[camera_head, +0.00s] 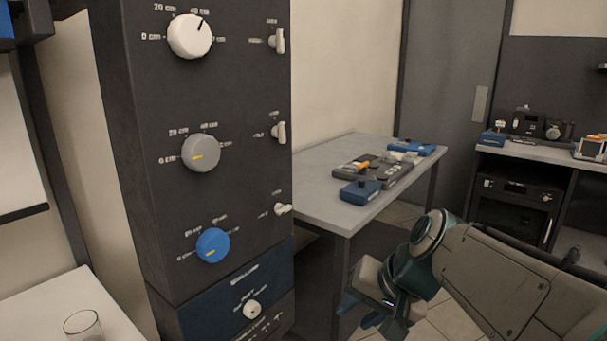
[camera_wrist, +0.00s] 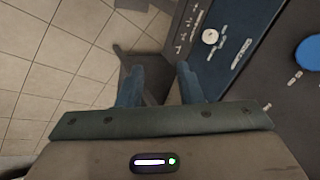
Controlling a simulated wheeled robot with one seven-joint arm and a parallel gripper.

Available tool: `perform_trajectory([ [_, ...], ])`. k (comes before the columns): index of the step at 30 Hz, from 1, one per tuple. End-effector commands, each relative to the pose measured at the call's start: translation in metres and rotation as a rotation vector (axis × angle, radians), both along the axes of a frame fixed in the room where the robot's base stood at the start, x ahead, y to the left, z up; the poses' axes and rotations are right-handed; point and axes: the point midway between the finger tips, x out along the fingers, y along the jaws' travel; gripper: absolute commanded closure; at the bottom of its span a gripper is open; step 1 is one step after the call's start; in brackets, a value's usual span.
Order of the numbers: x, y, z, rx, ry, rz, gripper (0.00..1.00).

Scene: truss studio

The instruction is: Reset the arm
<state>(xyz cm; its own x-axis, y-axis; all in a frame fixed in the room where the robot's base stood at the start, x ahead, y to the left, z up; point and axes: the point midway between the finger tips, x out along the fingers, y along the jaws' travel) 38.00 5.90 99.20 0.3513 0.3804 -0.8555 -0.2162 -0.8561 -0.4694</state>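My arm (camera_head: 500,280) reaches in from the lower right in the head view, its wrist bent down. My gripper (camera_head: 347,305) is low, to the right of the dark control column, below the height of the grey table. In the wrist view my gripper (camera_wrist: 158,82) shows two blue fingers with a clear gap between them. Nothing is held between them. The dark column (camera_head: 120,130) carries a white knob (camera_head: 189,36), a grey knob (camera_head: 201,153) and a blue knob (camera_head: 213,245), with several small white switches beside them.
A grey table (camera_head: 310,180) with a blue box (camera_head: 360,192) and other devices stands behind my gripper. A desk with equipment (camera_head: 540,150) is at the right. Tiled floor (camera_wrist: 50,50) is open left of the fingers.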

Motion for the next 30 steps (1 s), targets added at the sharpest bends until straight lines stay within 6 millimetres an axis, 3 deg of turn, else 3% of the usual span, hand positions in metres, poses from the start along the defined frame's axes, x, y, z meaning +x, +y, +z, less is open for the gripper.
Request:
perform_trajectory([
  [1,-0.011,-0.005,0.016,-0.053,0.01,0.02,0.67],
  [9,-0.062,-0.038,0.027,-0.334,0.054,0.147,0.67],
  [13,-0.077,-0.05,0.031,-0.427,0.062,0.194,0.67],
  [30,-0.085,-0.058,0.028,-0.484,0.066,0.226,0.67],
])
